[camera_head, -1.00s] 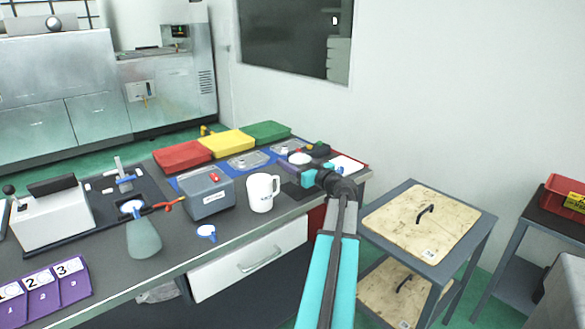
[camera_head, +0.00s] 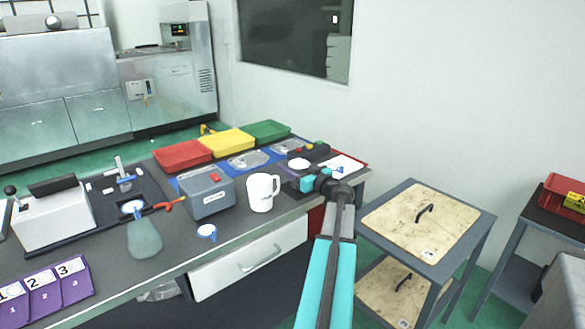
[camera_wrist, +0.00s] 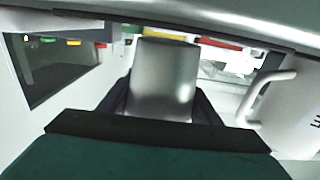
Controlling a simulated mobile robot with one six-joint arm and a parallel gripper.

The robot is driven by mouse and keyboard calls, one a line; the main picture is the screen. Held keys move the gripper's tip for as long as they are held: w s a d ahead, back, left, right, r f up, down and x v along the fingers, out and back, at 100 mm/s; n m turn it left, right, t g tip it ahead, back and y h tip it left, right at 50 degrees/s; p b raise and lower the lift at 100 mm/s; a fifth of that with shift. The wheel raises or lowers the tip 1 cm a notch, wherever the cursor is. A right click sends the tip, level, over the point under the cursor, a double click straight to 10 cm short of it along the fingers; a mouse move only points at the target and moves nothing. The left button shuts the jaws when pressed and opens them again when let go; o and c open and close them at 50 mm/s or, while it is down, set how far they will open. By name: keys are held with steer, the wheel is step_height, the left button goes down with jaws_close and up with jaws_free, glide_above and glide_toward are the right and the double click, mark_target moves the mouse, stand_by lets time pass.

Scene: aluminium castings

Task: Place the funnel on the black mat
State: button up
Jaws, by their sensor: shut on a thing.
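My gripper (camera_head: 308,182) is over the right end of the bench, just right of the white mug. In the wrist view it is shut on a smooth grey tapered thing (camera_wrist: 163,80), which looks like the funnel. A pale round top (camera_head: 299,163) shows just beyond the gripper in the head view, likely the funnel's mouth. The black mat (camera_head: 293,191) is a dark patch on the bench beside the mug, partly covered by my gripper. I cannot tell whether the funnel touches it.
The white mug (camera_head: 261,193) stands close to the left of the gripper. A grey box (camera_head: 206,195) is left of it. Red (camera_head: 182,156), yellow (camera_head: 228,143) and green (camera_head: 266,131) trays line the back.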

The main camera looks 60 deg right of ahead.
steer(key=shift+f, duration=0.3)
steer(key=shift+f+b, duration=0.2)
steer(key=shift+b, duration=0.2)
steer(key=o, duration=1.1)
steer(key=shift+o, duration=0.2)
steer(key=shift+r+p, duration=0.25)
steer(key=shift+p, duration=0.15)
steer(key=b+v, duration=0.1)
steer(key=v, duration=1.1)
steer(key=shift+b, duration=0.4)
steer(key=shift+s+f, duration=0.1)
